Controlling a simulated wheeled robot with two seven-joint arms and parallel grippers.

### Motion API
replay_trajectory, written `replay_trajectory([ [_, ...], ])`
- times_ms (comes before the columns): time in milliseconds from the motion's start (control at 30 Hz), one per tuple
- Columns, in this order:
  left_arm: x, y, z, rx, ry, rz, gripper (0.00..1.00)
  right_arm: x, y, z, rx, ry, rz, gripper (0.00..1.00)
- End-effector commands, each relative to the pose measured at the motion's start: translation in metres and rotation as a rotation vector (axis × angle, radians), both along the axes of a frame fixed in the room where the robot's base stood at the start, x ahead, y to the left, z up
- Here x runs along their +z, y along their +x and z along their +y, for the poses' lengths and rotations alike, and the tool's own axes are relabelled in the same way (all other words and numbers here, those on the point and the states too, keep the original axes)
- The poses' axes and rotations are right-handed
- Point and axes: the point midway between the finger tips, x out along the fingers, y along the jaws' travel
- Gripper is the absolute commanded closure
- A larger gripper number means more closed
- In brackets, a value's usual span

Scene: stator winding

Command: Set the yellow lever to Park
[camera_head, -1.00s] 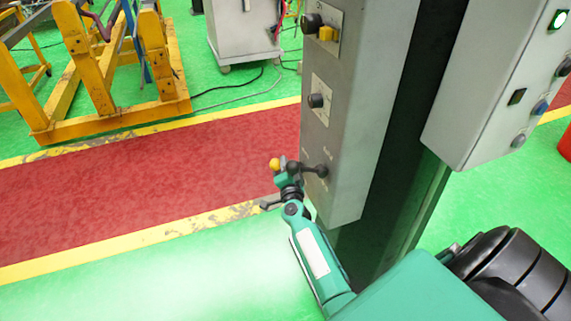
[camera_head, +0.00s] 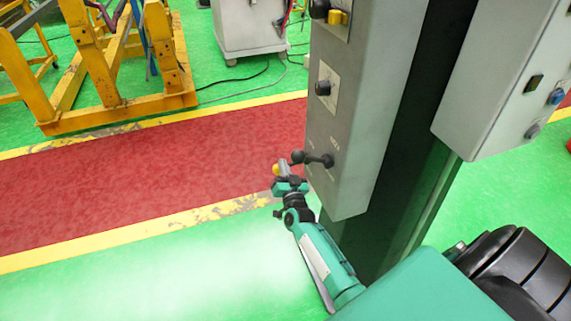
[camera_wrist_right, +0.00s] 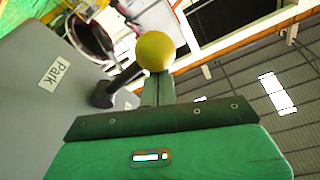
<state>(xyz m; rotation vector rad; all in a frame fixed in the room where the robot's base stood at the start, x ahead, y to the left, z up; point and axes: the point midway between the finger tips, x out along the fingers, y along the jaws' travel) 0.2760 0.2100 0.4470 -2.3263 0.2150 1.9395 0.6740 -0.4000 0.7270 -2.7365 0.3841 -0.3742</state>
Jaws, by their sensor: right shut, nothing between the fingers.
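The yellow lever's round knob (camera_head: 281,167) shows at the left edge of the grey control box (camera_head: 350,110), partly behind my right gripper. In the right wrist view the yellow knob (camera_wrist_right: 155,51) sits on a black shaft (camera_wrist_right: 125,78) coming out of a grey panel. A "Park" label (camera_wrist_right: 55,75) is on that panel, left of the shaft's base. My right gripper (camera_head: 289,179) is shut and empty, just below the knob in the head view. In the wrist view its fingers (camera_wrist_right: 158,88) reach up to the knob; whether they touch cannot be told. My left gripper is out of view.
A black-knobbed lever (camera_head: 313,158) sticks out of the box's front, close beside my right gripper. A rotary knob (camera_head: 323,88) is above it. A second grey box (camera_head: 490,80) stands right. A yellow frame (camera_head: 110,100) stands far left. Floor left of the gripper is clear.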

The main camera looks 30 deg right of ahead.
Motion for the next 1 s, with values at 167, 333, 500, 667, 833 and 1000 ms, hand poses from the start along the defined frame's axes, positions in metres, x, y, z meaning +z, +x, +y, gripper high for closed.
replay_trajectory([
  [167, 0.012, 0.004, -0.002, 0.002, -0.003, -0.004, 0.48, -0.013, 0.0, -0.001, -0.001, -0.13, 0.03, 1.0],
  [333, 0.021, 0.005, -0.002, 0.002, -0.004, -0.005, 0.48, -0.02, 0.0, -0.001, -0.001, -0.221, 0.053, 1.0],
  [500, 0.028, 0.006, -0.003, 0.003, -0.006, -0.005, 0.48, -0.024, 0.0, -0.002, -0.001, -0.277, 0.066, 1.0],
  [667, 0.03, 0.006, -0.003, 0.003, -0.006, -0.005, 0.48, -0.026, 0.0, -0.003, -0.001, -0.304, 0.072, 1.0],
  [833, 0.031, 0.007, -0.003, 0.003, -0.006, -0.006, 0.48, -0.027, -0.001, -0.003, -0.001, -0.311, 0.075, 1.0],
  [1000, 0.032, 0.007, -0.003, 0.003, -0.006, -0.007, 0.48, -0.028, -0.001, -0.003, -0.001, -0.311, 0.076, 1.0],
])
